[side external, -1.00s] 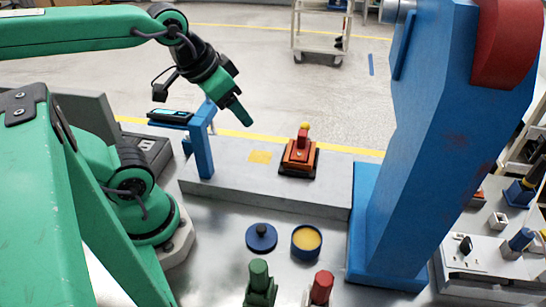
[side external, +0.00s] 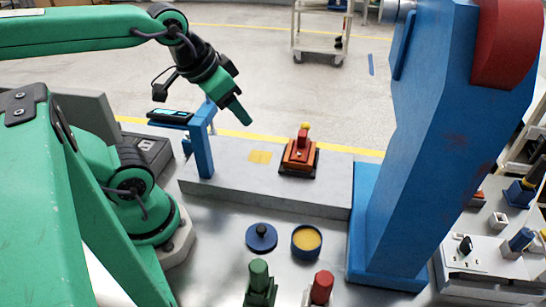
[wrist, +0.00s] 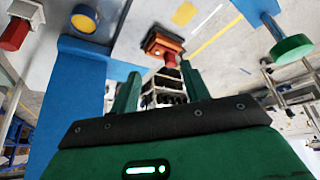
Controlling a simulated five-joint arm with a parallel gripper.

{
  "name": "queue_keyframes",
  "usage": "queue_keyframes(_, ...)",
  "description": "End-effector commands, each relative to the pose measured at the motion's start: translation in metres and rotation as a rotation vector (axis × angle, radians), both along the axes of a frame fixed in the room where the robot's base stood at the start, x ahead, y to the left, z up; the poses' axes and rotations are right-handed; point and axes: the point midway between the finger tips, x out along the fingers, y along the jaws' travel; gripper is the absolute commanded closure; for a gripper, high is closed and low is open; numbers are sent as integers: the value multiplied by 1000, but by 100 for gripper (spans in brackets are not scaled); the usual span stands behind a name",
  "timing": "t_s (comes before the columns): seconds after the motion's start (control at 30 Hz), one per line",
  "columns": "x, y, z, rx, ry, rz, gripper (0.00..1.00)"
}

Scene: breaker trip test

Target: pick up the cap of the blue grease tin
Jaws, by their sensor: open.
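The cap (side external: 261,237) is a round blue lid with a dark knob on top. It lies flat on the grey metal table beside the open blue grease tin (side external: 306,242), which shows yellow grease inside. The tin also shows at the upper left of the wrist view (wrist: 84,20); I cannot make out the cap there. My gripper (side external: 243,114) is up in the air, well above and behind the cap in the side view. In the wrist view its green fingers (wrist: 160,82) are apart with nothing between them.
A red-orange breaker (side external: 299,157) sits on a raised grey block (side external: 240,190). A blue stand (side external: 203,150) holds a dark device at left. A large blue column (side external: 400,170) rises at right. Green (side external: 260,284) and red (side external: 320,290) pieces stand in front of the tin.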

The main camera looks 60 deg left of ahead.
Motion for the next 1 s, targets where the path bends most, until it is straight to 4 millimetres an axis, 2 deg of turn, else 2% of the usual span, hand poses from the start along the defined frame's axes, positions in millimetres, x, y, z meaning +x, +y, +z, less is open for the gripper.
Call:
queue_keyframes(0.27, 2, -4, -4, -9, 24, 1, 54)
queue_keyframes(0.47, 9, -18, -18, -35, 105, 5, 54)
queue_keyframes(0.7, 17, -46, -46, -58, 259, 27, 54)
queue_keyframes(1.0, 17, -84, -87, -35, 450, 71, 54)
